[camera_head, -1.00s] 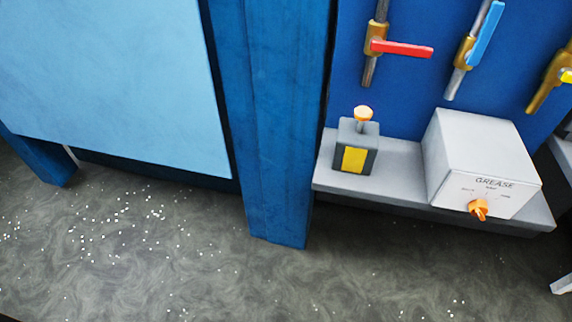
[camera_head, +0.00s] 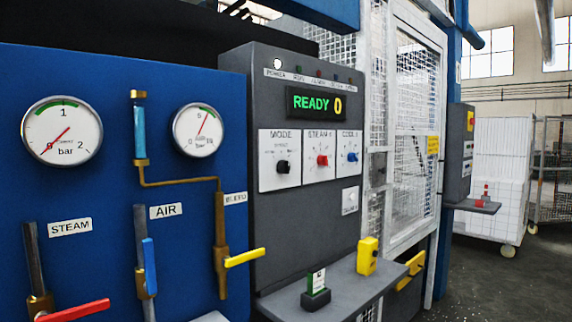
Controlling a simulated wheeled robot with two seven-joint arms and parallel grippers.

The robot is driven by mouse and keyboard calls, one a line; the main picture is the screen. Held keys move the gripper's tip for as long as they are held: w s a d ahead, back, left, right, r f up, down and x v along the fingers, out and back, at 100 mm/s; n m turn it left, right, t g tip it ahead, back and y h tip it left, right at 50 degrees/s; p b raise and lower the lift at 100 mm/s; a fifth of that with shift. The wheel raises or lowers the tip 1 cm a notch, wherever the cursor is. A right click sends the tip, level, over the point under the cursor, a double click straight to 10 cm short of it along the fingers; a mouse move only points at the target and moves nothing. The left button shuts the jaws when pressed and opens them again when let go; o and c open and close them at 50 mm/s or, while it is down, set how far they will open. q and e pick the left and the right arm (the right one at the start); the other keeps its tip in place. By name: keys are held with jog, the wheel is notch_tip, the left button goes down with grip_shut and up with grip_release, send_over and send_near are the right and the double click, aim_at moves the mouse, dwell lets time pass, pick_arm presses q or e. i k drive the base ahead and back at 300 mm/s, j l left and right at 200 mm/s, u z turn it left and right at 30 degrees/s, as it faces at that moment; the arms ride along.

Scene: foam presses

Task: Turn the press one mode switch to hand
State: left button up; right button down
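The mode switch (camera_head: 282,167) is a black knob on a white plate labelled MODE, at the left of a row of three on the dark grey control panel (camera_head: 330,215). The small position marks around the knob are too blurred to read, so I cannot tell which one it points at. To its right are a red knob (camera_head: 322,160) on a STEAM plate and a blue knob (camera_head: 352,157) on a plate labelled with a word starting COO. The display (camera_head: 316,104) above reads READY 0. Neither of my grippers shows in this view.
A grey shelf (camera_head: 345,284) under the panel bears a yellow box (camera_head: 367,256) and a small green-and-black block (camera_head: 316,291). Left are gauges and pipes with red, blue and yellow valve handles (camera_head: 244,257). A mesh cage (camera_head: 412,130) stands right; open floor lies beyond.

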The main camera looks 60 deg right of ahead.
aim_at(284, 166)
jog(key=z, duration=1.75)
